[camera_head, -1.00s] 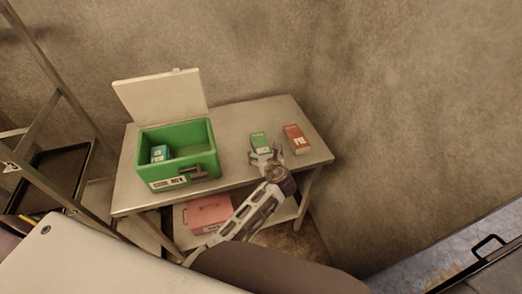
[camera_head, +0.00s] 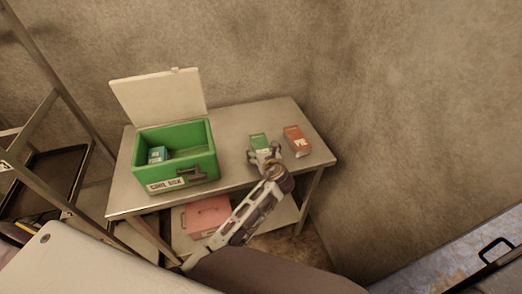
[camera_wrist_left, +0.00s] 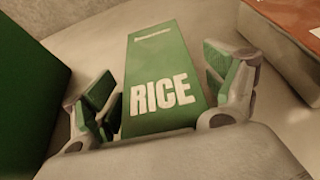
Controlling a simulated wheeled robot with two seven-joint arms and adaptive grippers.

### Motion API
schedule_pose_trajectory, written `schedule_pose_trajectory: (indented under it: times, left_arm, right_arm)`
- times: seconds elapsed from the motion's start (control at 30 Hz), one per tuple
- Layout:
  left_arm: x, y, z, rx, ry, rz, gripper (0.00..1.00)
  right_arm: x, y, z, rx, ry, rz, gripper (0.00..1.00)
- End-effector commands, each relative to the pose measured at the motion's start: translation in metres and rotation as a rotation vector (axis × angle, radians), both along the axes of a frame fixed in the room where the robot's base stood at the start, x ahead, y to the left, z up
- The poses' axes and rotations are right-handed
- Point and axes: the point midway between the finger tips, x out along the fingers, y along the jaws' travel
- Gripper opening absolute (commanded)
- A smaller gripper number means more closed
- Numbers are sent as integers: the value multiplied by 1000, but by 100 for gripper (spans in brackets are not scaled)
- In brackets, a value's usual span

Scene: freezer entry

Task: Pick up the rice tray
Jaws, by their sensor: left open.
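The rice tray is a green box (camera_head: 258,142) with white lettering, lying on the metal table right of the green crate. In the left wrist view the rice tray (camera_wrist_left: 160,80) fills the middle and its word RICE is readable. My left gripper (camera_head: 264,155) is at the near end of the tray. In the left wrist view its two fingers (camera_wrist_left: 162,100) are spread, one on each side of the tray's near end, with a gap visible on each side. Its near edge is partly hidden by the gripper body. My right gripper is not in view.
A green box with an open white lid (camera_head: 157,97) stands on the table (camera_head: 235,125) at left, a teal pack (camera_head: 157,154) inside. A red-brown pack (camera_head: 297,140) lies close right of the rice tray. A pink box (camera_head: 207,214) sits on the lower shelf. A wall rises behind.

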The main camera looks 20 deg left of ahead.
Motion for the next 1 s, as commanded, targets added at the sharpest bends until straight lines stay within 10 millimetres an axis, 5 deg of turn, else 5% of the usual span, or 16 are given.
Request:
schedule_pose_trajectory:
  times: [0.13,0.57,1.0]
  left_arm:
    - [0,0,0,0,0,0,86]
    - [0,0,-1,0,1,1,32]
    - [0,0,0,1,1,1,31]
  right_arm:
    - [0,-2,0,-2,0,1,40]
    - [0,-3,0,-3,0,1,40]
    - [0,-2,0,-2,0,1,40]
